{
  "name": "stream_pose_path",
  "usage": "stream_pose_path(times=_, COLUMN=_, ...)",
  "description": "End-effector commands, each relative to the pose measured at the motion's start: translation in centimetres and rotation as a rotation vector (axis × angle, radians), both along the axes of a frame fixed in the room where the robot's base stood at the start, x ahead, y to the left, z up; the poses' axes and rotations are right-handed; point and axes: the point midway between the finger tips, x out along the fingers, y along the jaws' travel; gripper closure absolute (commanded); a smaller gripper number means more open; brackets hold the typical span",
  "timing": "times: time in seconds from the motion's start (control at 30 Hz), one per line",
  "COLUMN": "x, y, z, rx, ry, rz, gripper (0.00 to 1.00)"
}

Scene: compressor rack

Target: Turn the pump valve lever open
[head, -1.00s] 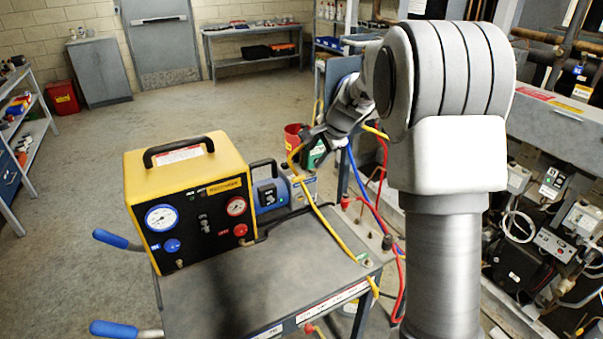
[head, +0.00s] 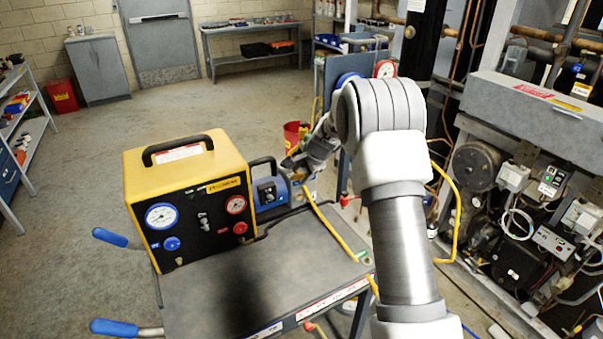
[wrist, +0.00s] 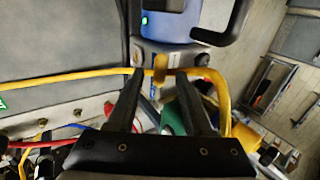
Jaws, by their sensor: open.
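The blue pump (head: 270,192) stands on the cart beside the yellow machine; its blue body also shows at the top of the wrist view (wrist: 180,22). A small yellow piece (wrist: 160,68), which looks like the pump valve lever, shows between my fingertips in the wrist view. I cannot tell whether the fingers touch it. A yellow hose (wrist: 70,77) crosses close to the fingertips and bends down on the right. My gripper (wrist: 160,76) is open with nothing gripped; in the head view it is at the pump's right end (head: 291,162), where my arm partly hides things.
The yellow machine (head: 185,165) with gauges fills the cart's left side. The cart top (head: 265,265) is clear in front. The compressor rack (head: 535,105) is on the right. Open floor lies on the left.

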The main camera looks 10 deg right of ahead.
Motion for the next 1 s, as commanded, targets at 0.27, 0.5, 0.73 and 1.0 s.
stream_pose_path(times=0.27, x=0.00, y=0.01, z=0.01, rx=0.000, ry=0.000, rz=0.000, gripper=0.69)
stream_pose_path(times=0.5, x=-0.02, y=0.00, z=0.02, rx=0.000, ry=0.000, rz=0.000, gripper=1.00)
stream_pose_path(times=0.73, x=-0.02, y=0.00, z=0.02, rx=0.000, ry=0.000, rz=0.000, gripper=1.00)
stream_pose_path(times=1.0, x=-0.02, y=-0.01, z=0.03, rx=0.000, ry=0.000, rz=0.000, gripper=1.00)
